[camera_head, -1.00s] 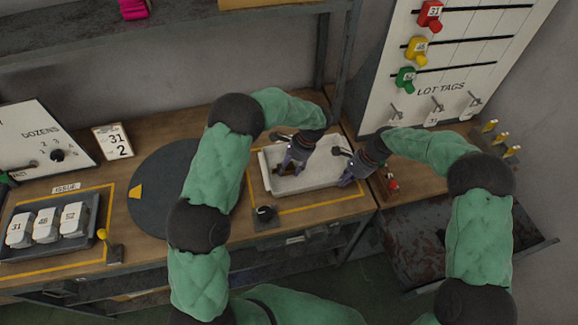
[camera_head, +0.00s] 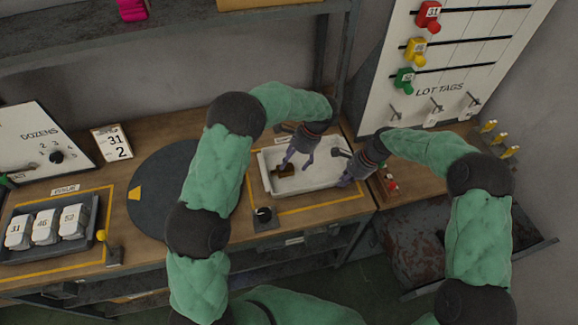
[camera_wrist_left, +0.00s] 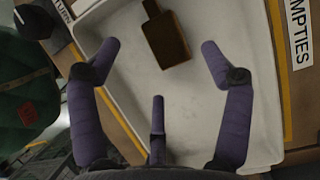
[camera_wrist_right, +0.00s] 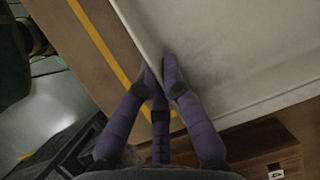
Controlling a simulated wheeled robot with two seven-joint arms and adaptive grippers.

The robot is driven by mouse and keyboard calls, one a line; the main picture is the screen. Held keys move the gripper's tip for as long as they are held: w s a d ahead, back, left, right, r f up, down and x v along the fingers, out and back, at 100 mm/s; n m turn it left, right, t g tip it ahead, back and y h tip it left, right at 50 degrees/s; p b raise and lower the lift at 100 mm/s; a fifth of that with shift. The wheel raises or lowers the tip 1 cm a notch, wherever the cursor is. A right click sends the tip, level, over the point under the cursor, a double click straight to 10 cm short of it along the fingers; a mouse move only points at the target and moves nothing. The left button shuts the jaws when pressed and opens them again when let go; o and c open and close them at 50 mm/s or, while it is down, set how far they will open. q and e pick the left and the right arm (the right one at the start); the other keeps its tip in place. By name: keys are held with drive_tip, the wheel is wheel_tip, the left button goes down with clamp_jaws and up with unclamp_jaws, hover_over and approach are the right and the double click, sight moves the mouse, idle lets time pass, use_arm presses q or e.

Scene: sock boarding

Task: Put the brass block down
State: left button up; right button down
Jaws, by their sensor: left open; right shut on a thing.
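The brass block (camera_head: 283,172), dark brown with a narrow neck, lies flat on the floor of the white tray (camera_head: 318,180). My right gripper (camera_head: 343,181) is at the tray's right end. In the right wrist view its fingers (camera_wrist_right: 160,68) are shut on the tray's rim (camera_wrist_right: 138,32).
The tray stands inside a yellow outline beside a label reading EMPTIES (camera_wrist_left: 299,35). A dark round plate (camera_head: 160,205) lies left of it. The lot tags board (camera_head: 445,65) stands behind at right.

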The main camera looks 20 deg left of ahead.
use_arm(q)
drive_tip(key=v, duration=0.7)
drive_tip(key=shift+r, duration=0.35)
drive_tip(key=shift+d, duration=0.1)
use_arm(e)
drive_tip(key=c, duration=1.3)
unclamp_jaws()
